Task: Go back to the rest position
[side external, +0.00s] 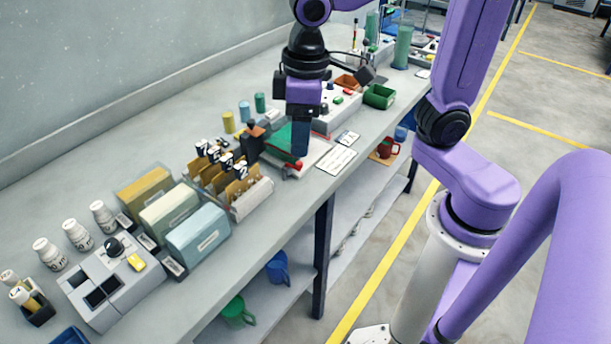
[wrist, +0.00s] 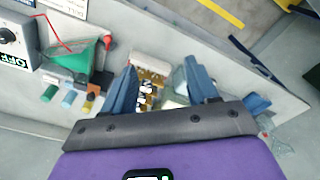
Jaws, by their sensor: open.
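My gripper (side external: 301,150) hangs pointing down over the grey bench, in front of a white-edged tray with a green top (side external: 282,142). In the wrist view its two blue fingers stand well apart, and the gripper (wrist: 160,65) is open with nothing held between them. Beyond the fingers, the wrist view shows the rack of brown cards with numbered tags (wrist: 150,78) on the bench. In the side view this card rack (side external: 228,180) stands to the left of my gripper. I cannot tell the exact height of the fingertips above the bench.
Three file boxes, one of them pale blue (side external: 198,232), several white bottles (side external: 78,235) and a grey device (side external: 108,285) stand at the left. A green bin (side external: 379,96) and a tall green cylinder (side external: 403,45) stand behind. Mugs, one blue (side external: 278,268), sit on the lower shelf.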

